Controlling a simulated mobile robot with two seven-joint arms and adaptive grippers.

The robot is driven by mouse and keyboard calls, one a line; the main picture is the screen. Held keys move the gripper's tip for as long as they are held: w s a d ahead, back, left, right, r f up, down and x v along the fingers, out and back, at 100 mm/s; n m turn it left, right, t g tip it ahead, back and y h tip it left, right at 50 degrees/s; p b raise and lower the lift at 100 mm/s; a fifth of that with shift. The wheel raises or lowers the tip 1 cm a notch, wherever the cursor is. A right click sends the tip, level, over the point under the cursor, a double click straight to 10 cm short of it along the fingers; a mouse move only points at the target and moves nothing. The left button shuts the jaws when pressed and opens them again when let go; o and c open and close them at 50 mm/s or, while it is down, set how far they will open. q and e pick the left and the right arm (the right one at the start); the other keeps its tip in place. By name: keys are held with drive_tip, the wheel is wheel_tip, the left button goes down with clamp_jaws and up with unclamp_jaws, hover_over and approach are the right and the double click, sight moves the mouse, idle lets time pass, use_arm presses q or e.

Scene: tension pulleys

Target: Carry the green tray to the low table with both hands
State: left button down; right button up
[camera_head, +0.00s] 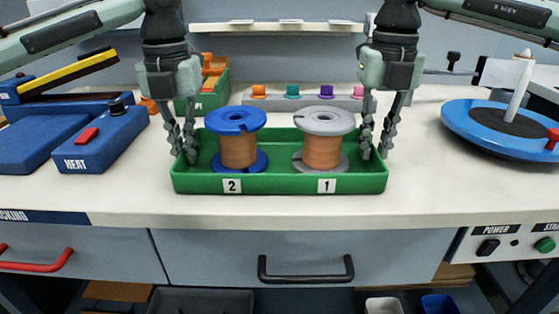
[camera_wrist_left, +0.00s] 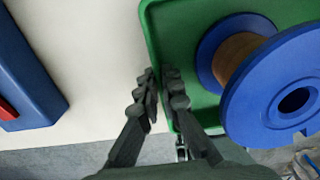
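The green tray (camera_head: 280,185) is on the white counter near its front edge and also shows in the left wrist view (camera_wrist_left: 157,30). It holds a blue spool (camera_head: 236,120) by label 2 and a grey spool (camera_head: 325,122) by label 1, both upright with copper-coloured windings. My left gripper (camera_head: 184,154) has its fingers on either side of the tray's left wall, close together at the tips in the left wrist view (camera_wrist_left: 158,75). My right gripper (camera_head: 375,156) straddles the right wall in the same way. Both look shut on the tray. No low table shows.
A blue HEAT box (camera_head: 105,137) stands left of the tray. A blue turntable with a white spindle (camera_head: 490,128) stands to the right. Behind are a grey rack with coloured pegs (camera_head: 300,102) and a green bin (camera_head: 215,92). A drawer with a black handle (camera_head: 306,278) is below.

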clamp_jaws()
use_arm(q)
drive_tip(key=shift+r, duration=0.25)
use_arm(e)
drive_tip(key=shift+w+r, duration=0.1)
drive_tip(key=shift+r, duration=0.15)
